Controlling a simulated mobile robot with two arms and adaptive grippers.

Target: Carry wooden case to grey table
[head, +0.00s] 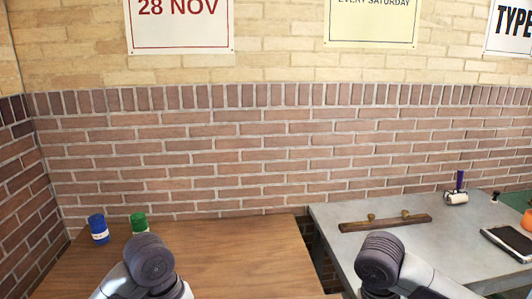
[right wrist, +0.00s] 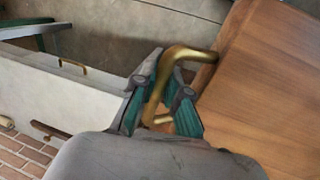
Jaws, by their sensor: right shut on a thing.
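In the right wrist view, my right gripper (right wrist: 165,95) is shut on a bent brass handle (right wrist: 186,53). The handle joins a large brown wooden body, which I take for the wooden case (right wrist: 268,75); it fills the right side and runs out of the picture. The case does not show in the head view. The grey table (head: 440,240) stands at the right in the head view. Its pale top (right wrist: 65,95) shows at the left in the right wrist view. My right arm's rounded joint shows in front of its left edge. My left gripper is out of view.
A wooden bar with brass knobs (head: 385,223), a roller (head: 456,197) and a dark flat item (head: 512,242) lie on the grey table. A brown wooden table (head: 230,245) at left holds a blue jar (head: 98,229) and a green jar (head: 139,222). A gap separates the tables.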

